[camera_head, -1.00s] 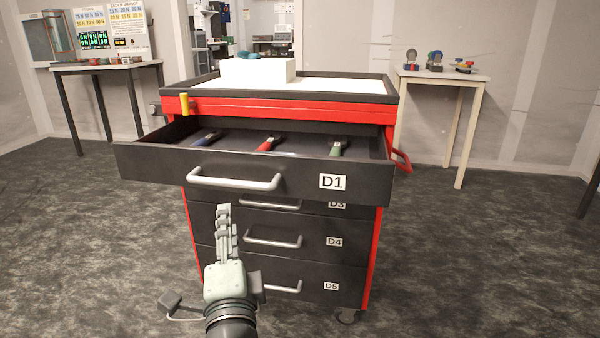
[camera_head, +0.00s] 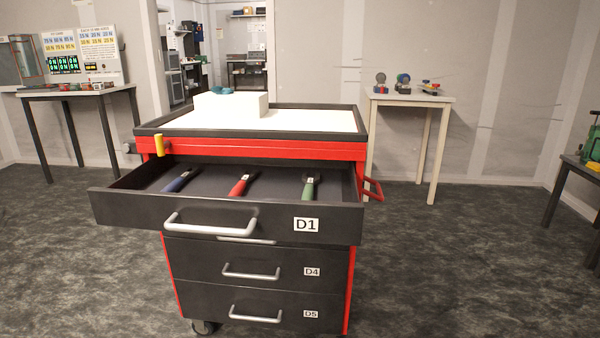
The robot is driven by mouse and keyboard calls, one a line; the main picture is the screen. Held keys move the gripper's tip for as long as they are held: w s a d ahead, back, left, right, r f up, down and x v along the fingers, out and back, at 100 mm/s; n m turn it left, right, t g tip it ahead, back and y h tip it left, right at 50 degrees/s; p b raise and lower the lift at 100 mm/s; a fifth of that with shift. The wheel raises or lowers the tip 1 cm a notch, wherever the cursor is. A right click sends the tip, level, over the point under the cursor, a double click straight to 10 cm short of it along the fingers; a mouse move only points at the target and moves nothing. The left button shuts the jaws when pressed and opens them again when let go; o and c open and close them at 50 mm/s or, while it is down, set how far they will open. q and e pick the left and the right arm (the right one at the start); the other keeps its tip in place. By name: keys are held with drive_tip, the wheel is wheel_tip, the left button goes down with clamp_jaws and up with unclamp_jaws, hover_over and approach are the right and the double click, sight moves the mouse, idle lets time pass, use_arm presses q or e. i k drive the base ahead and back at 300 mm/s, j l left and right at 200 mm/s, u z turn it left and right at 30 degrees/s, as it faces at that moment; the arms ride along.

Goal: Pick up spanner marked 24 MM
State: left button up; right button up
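Three tools with coloured handles lie apart in the open top drawer D1 (camera_head: 215,212). One has a blue handle (camera_head: 181,180) on the left, one a red handle (camera_head: 240,185) in the middle, and one a green handle (camera_head: 309,188) on the right. Each has a small pale label, too small to read, so I cannot tell which is the 24 MM spanner. Their near ends are partly hidden by the drawer front. Neither of my grippers is in view.
The red and black tool cabinet (camera_head: 262,150) bears a white block (camera_head: 232,105) on top. Shut drawers D4 and D5 are below. A small table (camera_head: 410,97) stands behind right, another (camera_head: 75,90) behind left. A bench with a green machine is at the right edge. Surrounding floor is clear.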

sight(309, 182)
drive_tip(key=i+j, duration=0.5)
drive_tip(key=j, duration=0.15)
drive_tip(key=i+j, duration=0.55)
drive_tip(key=j+z, duration=0.05)
